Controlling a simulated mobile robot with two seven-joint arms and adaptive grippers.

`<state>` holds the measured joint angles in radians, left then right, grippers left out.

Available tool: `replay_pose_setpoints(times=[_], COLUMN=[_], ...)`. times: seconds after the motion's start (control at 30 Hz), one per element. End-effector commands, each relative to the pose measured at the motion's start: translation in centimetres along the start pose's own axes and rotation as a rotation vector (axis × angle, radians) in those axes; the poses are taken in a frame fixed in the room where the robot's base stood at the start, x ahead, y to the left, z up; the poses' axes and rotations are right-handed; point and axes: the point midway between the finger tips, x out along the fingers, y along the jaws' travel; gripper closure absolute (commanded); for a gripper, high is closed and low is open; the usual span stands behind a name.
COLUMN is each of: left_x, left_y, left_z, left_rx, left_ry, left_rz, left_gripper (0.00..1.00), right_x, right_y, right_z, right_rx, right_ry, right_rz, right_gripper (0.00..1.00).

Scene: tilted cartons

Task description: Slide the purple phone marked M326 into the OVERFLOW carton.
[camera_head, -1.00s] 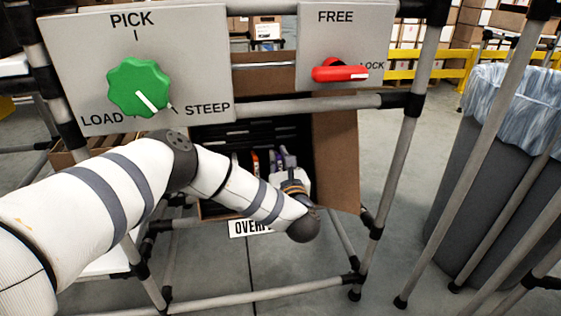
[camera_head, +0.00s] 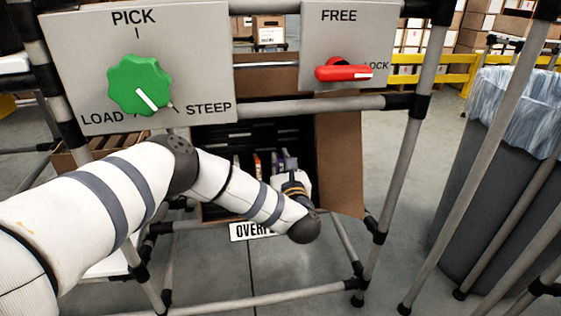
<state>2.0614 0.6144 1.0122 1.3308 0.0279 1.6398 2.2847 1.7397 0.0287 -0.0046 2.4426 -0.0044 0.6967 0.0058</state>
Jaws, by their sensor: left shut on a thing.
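The OVERFLOW carton, with a brown open flap (camera_head: 339,165) and a dark inside, stands tilted in the frame behind the panels. The mark M326 cannot be read. Several upright slim items, one orange (camera_head: 257,165), stand in the carton left of the gripper. My right gripper is out of view.
A panel with a green knob (camera_head: 139,86), its white pointer angled toward STEEP, and a panel with a red lever (camera_head: 343,72), pointing toward LOCK, hang above the carton. Grey pipes frame the opening. A lined grey bin (camera_head: 480,180) stands at right.

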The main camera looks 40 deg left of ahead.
Motion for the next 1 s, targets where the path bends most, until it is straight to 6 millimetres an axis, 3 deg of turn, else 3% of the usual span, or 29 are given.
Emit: replay_pose_setpoints(times=[1.0], left_x=[1.1], left_y=[0.0], left_z=[-0.5], left_rx=[-0.001], left_ry=[-0.002], left_rz=[0.001], left_gripper=[1.0], right_x=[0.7], right_y=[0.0], right_z=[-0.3], right_rx=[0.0], right_ry=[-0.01], right_rz=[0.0], right_gripper=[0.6])
